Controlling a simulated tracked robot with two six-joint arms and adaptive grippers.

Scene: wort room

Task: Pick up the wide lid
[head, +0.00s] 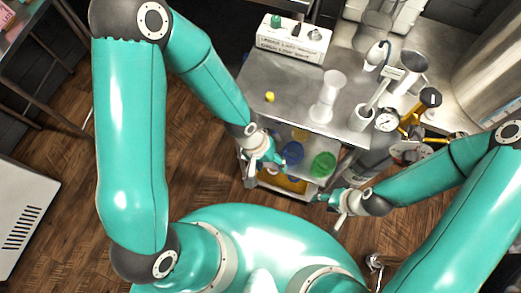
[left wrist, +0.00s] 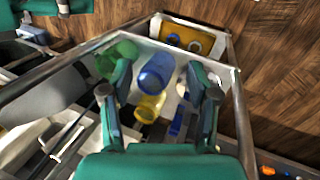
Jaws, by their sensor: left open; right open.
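Round coloured pieces lie on the lower shelf of the metal cart: a green one (head: 324,164), a blue one (head: 292,152) and a yellow one (head: 300,135). I cannot tell which, if any, is the wide lid. In the left wrist view the green piece (left wrist: 117,60) is at the left, the blue piece (left wrist: 157,73) shows between my fingers, and the yellow piece (left wrist: 149,106) is nearer. My left gripper (head: 270,166) is open and empty, just left of the blue piece. My right gripper (head: 328,201) is open, in front of the cart, below the green piece.
The cart's top (head: 285,88) holds a white labelled box (head: 292,42), a white spool-shaped piece (head: 328,95) and a small yellow ball (head: 269,97). A dial gauge (head: 387,120) stands right. An orange-yellow bin (head: 283,182) sits low.

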